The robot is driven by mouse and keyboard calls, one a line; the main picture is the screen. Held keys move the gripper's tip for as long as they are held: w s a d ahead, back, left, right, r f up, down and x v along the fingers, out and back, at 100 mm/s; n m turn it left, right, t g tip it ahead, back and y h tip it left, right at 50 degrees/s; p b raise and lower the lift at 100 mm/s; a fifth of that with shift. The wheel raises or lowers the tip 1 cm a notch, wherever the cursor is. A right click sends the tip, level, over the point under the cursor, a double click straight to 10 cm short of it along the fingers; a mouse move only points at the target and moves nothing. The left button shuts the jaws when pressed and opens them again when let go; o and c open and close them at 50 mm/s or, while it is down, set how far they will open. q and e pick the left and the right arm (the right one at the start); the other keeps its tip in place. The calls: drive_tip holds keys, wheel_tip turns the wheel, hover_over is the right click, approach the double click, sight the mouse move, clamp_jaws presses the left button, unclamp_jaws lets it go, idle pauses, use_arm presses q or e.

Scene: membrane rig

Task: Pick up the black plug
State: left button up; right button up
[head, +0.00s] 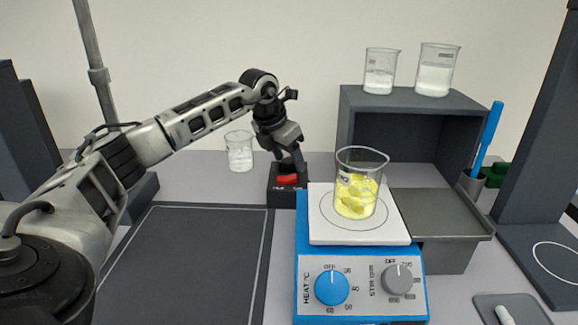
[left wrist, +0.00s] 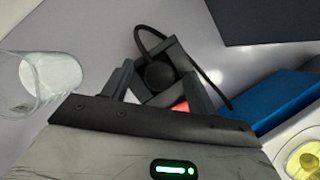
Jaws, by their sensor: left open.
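The black plug (left wrist: 158,75) is a round dark piece with a black cord, seen in the left wrist view on top of a dark socket box (head: 282,197). The box has a red switch (head: 288,179). My left gripper (head: 291,162) is open and points down over the box. In the left wrist view its two fingers stand on either side of the plug, with the plug showing in the gap. I cannot tell whether they touch it. In the head view the gripper hides the plug. My right gripper is not in view.
A blue hotplate (head: 311,267) with a beaker of yellow contents (head: 357,190) stands right of the box. A glass beaker (head: 239,153) stands left of it. A dark shelf (head: 415,101) with two beakers is behind right. A dark mat (head: 185,260) at front left is clear.

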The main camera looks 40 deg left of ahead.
use_arm(q)
clamp_jaws()
drive_tip(key=shift+r, duration=0.15)
